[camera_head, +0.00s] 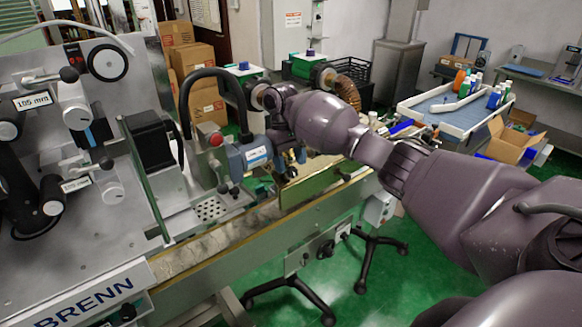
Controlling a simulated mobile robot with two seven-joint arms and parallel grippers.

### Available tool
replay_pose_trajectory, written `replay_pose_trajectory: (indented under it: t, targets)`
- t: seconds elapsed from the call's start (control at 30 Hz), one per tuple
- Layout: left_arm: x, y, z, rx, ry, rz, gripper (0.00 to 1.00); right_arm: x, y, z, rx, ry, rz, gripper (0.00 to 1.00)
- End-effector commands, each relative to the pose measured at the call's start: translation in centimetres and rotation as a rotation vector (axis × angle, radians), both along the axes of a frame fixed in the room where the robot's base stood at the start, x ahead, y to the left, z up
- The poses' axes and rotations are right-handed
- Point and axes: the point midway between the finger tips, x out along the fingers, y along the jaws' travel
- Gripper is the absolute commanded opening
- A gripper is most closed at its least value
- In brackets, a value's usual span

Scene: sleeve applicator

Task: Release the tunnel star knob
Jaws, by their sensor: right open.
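The tunnel unit, a blue-grey housing (248,157) with a thick black hose over it, stands above the conveyor in the middle of the view. My right arm reaches in from the right, and its wrist is just right of this housing. My right gripper (289,163) points down there, open, close beside the housing's right side. Its fingertips are small and partly hidden, so I cannot tell whether they touch anything. Small dark knobs (228,189) show at the housing's lower left. I cannot make out a star knob at the gripper. My left gripper is out of view.
The BRENN machine panel (60,215) with rollers fills the left. The conveyor (235,240) runs from the lower left toward the middle. A blue-topped table (450,112) with bottles and an open carton (515,140) stand at the right. Green floor lies between.

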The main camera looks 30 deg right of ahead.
Motion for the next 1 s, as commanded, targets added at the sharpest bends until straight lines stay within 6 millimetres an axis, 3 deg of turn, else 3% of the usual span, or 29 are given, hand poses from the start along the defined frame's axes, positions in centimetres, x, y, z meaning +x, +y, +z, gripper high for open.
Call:
replay_pose_trajectory:
  t: [0.2,0.47,0.67,1.0]
  targets:
    - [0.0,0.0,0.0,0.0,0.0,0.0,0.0,1.2,-0.1,4.2,-0.003,-0.003,0.001,0.6]
    - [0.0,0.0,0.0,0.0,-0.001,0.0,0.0,2.1,-0.1,7.6,-0.001,0.0,0.0,0.6]
    - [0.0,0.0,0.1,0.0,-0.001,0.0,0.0,2.3,-0.1,8.5,0.001,0.002,0.0,0.6]
    - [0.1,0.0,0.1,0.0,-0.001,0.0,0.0,2.3,0.0,8.4,0.0,0.001,0.0,0.6]
